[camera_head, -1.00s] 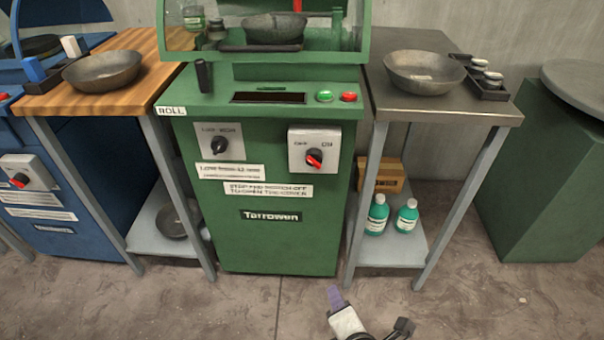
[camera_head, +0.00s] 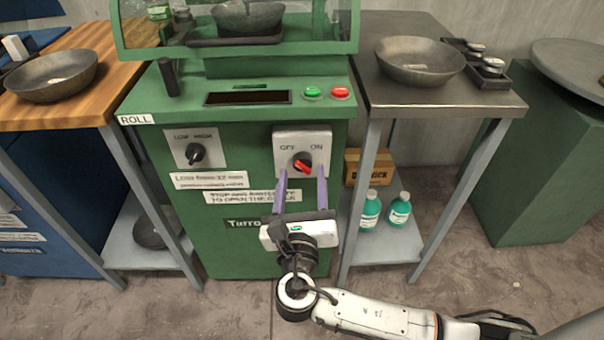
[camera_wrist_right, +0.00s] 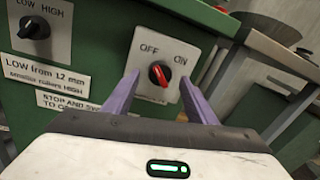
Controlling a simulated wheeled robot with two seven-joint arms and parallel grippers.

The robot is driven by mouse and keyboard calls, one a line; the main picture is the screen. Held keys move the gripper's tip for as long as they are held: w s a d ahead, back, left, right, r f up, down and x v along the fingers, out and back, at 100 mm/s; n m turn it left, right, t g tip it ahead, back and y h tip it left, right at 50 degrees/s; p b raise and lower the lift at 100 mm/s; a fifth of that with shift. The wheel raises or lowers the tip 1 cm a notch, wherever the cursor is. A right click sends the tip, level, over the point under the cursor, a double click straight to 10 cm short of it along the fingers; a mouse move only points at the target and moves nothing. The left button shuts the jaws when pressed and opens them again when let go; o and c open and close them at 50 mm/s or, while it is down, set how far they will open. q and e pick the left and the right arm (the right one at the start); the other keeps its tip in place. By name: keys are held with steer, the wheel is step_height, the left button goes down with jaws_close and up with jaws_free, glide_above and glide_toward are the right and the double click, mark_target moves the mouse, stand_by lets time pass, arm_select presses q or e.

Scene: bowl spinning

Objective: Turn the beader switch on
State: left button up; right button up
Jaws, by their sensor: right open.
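The OFF/ON switch has a black round knob with a red grip (camera_head: 303,163) on a light plate (camera_head: 317,141) on the front of the green machine (camera_head: 240,262). The red grip slants from upper left to lower right; I cannot tell for sure which label it points to. It also shows in the right wrist view (camera_wrist_right: 159,74). My right gripper (camera_head: 302,176) is open, its purple fingers left and right of the knob and a little below it. The fingers appear apart from the knob; contact cannot be told. No label in view names the beader. My left gripper is not in view.
A LOW/HIGH knob (camera_head: 195,154) sits left of the switch. Green (camera_head: 312,92) and red (camera_head: 341,92) buttons are on the machine's top. A metal side table (camera_head: 450,105) with a bowl (camera_head: 420,61) stands right, a wooden one (camera_head: 120,70) left.

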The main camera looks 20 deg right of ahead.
mark_target(303, 164)
steer(key=shift+x, duration=0.9)
steer(key=shift+w+d, duration=0.1)
steer(key=shift+w, duration=0.1)
steer(key=c, duration=1.1)
steer(key=shift+o, duration=0.2)
